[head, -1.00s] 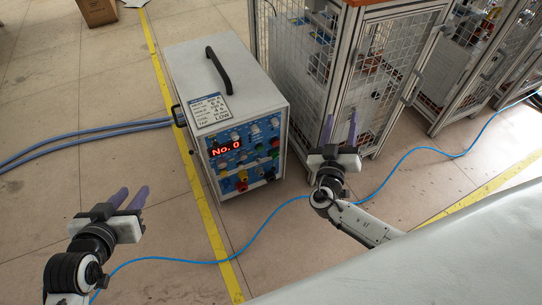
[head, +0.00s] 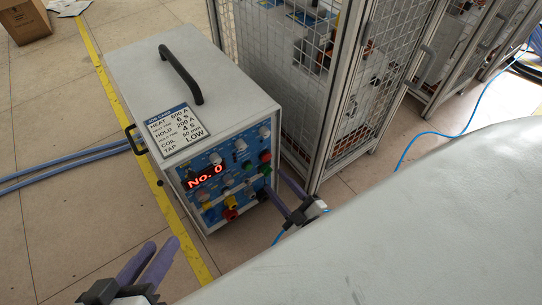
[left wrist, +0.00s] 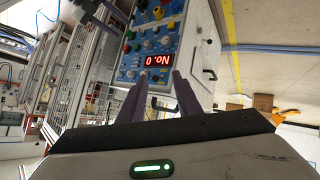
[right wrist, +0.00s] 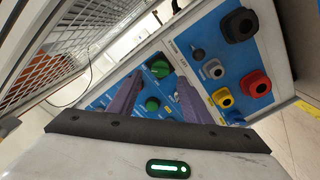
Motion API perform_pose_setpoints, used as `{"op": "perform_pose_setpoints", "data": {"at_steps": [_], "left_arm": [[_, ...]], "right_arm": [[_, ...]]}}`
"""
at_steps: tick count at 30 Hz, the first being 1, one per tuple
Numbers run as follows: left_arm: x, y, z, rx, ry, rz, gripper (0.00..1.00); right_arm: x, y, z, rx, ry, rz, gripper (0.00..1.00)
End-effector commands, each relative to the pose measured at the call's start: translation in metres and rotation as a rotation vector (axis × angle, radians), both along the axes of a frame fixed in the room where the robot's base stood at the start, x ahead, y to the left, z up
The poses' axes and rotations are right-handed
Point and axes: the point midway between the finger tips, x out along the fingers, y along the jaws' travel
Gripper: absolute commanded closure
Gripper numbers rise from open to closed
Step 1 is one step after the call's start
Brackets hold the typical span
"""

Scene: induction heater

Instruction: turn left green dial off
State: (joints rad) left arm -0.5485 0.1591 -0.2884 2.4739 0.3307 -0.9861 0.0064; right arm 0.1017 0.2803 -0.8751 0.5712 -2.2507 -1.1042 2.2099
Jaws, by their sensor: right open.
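The heater (head: 120,75) is a white box with a blue panel (head: 190,173). In the right wrist view the panel carries two green dials, an upper one (right wrist: 159,68) and a lower one (right wrist: 152,104). The lower one appears to be the left one on the panel. My right gripper (right wrist: 160,80) is open, with its purple fingers on either side of the lower green dial; contact cannot be told. In the head view the right gripper (head: 273,182) is at the panel's right edge. My left gripper (head: 162,246) is open and empty, in front of the heater and apart from it.
Red (right wrist: 256,83), yellow (right wrist: 222,97) and black (right wrist: 239,24) sockets sit on the panel near the dials. A mesh cage (head: 330,90) stands close on the heater's right. Blue cables (head: 60,168) run on the floor at left. The floor left of the heater is mostly clear.

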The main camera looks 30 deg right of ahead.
Motion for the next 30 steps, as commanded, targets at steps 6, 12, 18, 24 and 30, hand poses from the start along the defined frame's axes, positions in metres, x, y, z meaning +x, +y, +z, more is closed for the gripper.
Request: {"op": "perform_pose_setpoints", "data": {"at_steps": [6, 12, 18, 24, 30], "left_arm": [[0.0, -0.002, 0.002, -0.017, -0.012, -0.001, 0.69], [0.0, -0.002, 0.004, -0.021, -0.015, 0.0, 0.69], [0.0, -0.002, 0.004, -0.022, -0.015, -0.001, 0.69], [0.0, -0.002, 0.004, -0.022, -0.016, -0.001, 0.69], [0.0, -0.002, 0.004, -0.022, -0.017, -0.001, 0.69]], "right_arm": [[0.03, 0.002, -0.001, -0.001, -0.001, -0.001, 0.55], [0.037, 0.003, 0.0, 0.0, 0.001, 0.0, 0.55], [0.036, 0.003, 0.0, 0.0, 0.001, -0.001, 0.57], [0.036, 0.003, 0.0, 0.0, 0.001, -0.001, 0.91], [0.036, 0.003, 0.0, -0.006, 0.0, -0.001, 0.96]]}}
